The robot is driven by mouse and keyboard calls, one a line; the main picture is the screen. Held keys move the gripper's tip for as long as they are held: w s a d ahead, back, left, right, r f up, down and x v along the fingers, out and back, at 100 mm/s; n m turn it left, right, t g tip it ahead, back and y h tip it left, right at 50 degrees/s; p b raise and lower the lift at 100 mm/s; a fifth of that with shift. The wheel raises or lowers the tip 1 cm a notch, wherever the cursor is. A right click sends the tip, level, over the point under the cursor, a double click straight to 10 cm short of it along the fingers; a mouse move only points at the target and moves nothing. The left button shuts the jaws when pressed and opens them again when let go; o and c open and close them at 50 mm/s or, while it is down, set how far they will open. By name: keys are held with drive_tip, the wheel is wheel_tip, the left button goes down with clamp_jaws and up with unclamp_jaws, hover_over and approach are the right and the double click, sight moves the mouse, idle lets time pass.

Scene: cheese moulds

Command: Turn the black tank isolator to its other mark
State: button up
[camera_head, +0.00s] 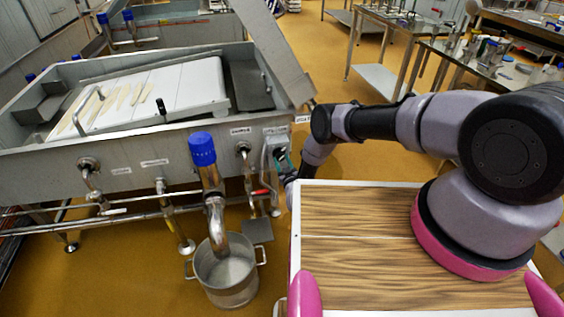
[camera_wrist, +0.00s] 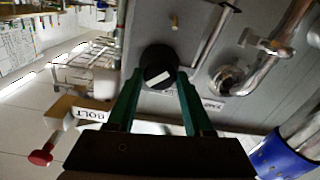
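The black tank isolator (camera_wrist: 153,62) is a round knob with a white bar across it, on the grey panel in the wrist view. The bar lies slanted, rising slightly to the right. My gripper (camera_wrist: 160,76) has its two green fingers apart, with the tips at the left and right lower edges of the knob. I cannot tell whether the tips touch it. In the head view my gripper (camera_head: 283,161) is at the right end of the steel tank's front (camera_head: 150,165), and the knob is not clear there.
A steel pot (camera_head: 226,277) stands on the floor under a bent pipe with a blue cap (camera_head: 202,149). Pipes and valves run along the tank front. A red knob (camera_wrist: 42,155) and a white label (camera_wrist: 91,115) show near my gripper in the wrist view.

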clamp_jaws()
drive_tip(key=n, duration=0.8)
drive_tip(key=shift+a+n, duration=0.1)
drive_tip(key=shift+n, duration=0.3)
drive_tip(key=n, duration=0.4)
drive_tip(key=shift+h, duration=0.3)
drive_tip(key=shift+n, duration=2.3)
